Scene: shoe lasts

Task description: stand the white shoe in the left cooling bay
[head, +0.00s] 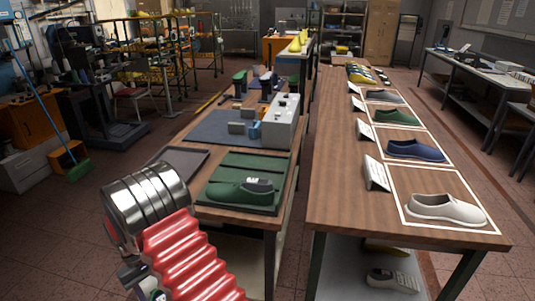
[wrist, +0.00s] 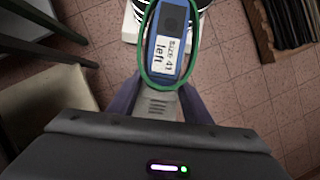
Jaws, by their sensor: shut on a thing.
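The white shoe (head: 445,208) lies upright inside a white outlined rectangle at the near end of the right table. My gripper (wrist: 160,88) is shut on a blue last top (wrist: 170,40) labelled "Size 41 left". A green rim surrounds this blue piece, seemingly the opening of a green shoe; its body is hard to make out. In the head view my gripper is at the lower left, mostly hidden by my arm, away from the white shoe. Another green shoe (head: 240,191) with a grey top piece lies on the left table. I cannot tell which place is the left cooling bay.
The right table (head: 340,200) also holds a blue shoe (head: 415,150), a green shoe (head: 396,117) and small cards beside outlined spaces. The left table has a green mat (head: 255,163) and a grey machine (head: 281,122). An aisle separates the tables.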

